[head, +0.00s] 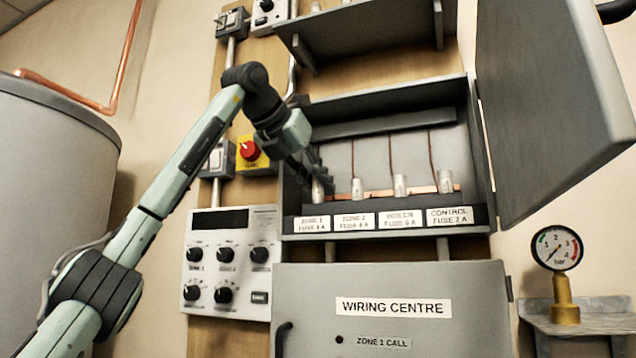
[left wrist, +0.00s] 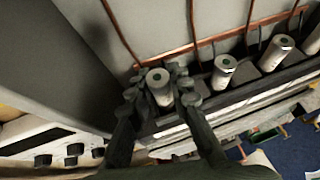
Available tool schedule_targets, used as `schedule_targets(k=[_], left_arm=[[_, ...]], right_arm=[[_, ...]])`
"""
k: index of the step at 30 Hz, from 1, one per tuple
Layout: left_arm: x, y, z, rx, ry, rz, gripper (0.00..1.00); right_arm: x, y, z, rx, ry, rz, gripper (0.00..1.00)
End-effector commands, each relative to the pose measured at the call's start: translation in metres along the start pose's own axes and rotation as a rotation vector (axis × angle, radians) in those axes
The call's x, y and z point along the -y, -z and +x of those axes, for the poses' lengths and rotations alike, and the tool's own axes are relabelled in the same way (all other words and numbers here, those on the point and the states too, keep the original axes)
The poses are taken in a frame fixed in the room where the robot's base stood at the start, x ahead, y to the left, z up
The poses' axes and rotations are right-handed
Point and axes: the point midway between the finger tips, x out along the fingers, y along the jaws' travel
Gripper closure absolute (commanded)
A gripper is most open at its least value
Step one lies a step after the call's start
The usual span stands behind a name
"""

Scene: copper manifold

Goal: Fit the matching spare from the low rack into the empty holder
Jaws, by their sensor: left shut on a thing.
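My left gripper (head: 318,178) is inside the open wiring box, at the left end of the fuse row. In the left wrist view the gripper (left wrist: 160,92) is shut on a pale cylindrical fuse (left wrist: 158,84) with a dark centre in its end. This fuse (head: 318,191) is above the Zone 1 label (head: 312,223) and in line with the others. The fingers hide its lower part, so I cannot tell whether it is seated. Three more fuses (head: 357,189) stand upright to its right, above their labels. The low rack cannot be made out. My right gripper is not in view.
The box's side wall is close to the left of my gripper. An open grey door (head: 545,100) hangs at the right. A shelf (head: 360,45) juts out above. A control panel (head: 230,262) and red button (head: 249,150) are at left; a pressure gauge (head: 556,248) is at right.

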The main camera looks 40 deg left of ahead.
Motion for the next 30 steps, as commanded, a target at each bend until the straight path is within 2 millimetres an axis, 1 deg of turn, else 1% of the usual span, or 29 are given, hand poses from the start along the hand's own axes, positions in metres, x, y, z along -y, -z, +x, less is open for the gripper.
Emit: schedule_targets(k=[22, 23, 28, 30], left_arm=[[0.0, 0.014, 0.007, 0.001, 0.0, 0.0, 1.0], [0.0, 0.014, 0.007, 0.001, 0.0, 0.0, 0.8], [0.0, 0.013, 0.007, 0.001, 0.0, 0.0, 0.59], [0.0, 0.013, 0.007, 0.001, 0.0, 0.0, 0.57]], right_arm=[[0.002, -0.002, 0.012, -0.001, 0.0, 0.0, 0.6], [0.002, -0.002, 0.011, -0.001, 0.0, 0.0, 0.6], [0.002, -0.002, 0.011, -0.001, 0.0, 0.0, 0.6], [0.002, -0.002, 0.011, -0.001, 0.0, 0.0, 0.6]])
